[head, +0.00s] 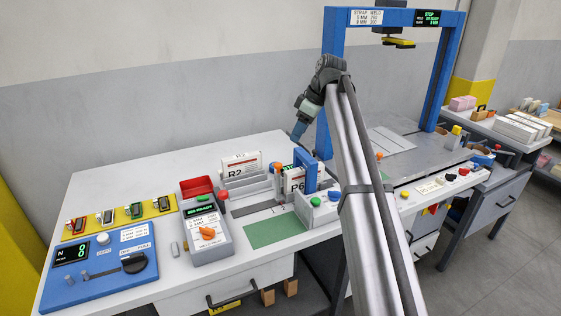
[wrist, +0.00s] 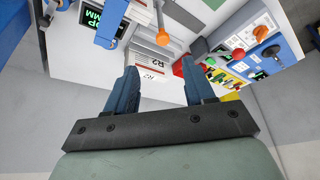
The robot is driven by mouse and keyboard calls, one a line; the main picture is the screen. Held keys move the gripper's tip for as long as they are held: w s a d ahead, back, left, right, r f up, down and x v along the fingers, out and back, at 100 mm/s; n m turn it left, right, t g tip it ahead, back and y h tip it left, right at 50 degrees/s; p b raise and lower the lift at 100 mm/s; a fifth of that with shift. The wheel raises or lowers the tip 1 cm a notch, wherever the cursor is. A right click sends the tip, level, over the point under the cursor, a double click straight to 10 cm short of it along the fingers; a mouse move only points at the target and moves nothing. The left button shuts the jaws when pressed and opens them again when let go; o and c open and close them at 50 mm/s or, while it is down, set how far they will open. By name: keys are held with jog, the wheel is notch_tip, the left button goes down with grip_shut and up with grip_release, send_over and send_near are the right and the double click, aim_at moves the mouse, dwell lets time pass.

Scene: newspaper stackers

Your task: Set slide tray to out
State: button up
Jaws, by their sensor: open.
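I cannot tell for certain which part is the slide tray. A grey holder (head: 247,180) with a stack marked R2 (head: 240,163) stands mid-bench, with an orange knob (head: 277,166) at its right. A stack marked R6 (head: 294,180) stands under a small blue frame (head: 312,172). My gripper (head: 297,135) hangs above and behind these, its blue fingers pointing down. In the wrist view the fingers (wrist: 158,68) are apart with nothing held between them. The R2 stack (wrist: 155,62) shows beyond the gap, and an orange knob (wrist: 162,38) lies above it.
A control box with an orange dial (head: 208,233) and a red bin (head: 197,188) stand left of the stacks. A blue panel (head: 100,268) lies at the left. A tall blue strapping frame (head: 333,60) rises behind my arm. The green mat (head: 275,230) is bare.

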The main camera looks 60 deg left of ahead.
aim_at(278, 164)
jog(key=x, duration=0.9)
jog(key=s+x, duration=0.1)
jog(key=x, duration=0.3)
jog(key=shift+s+a, duration=0.15)
jog(key=shift+a, duration=0.2)
grip_shut()
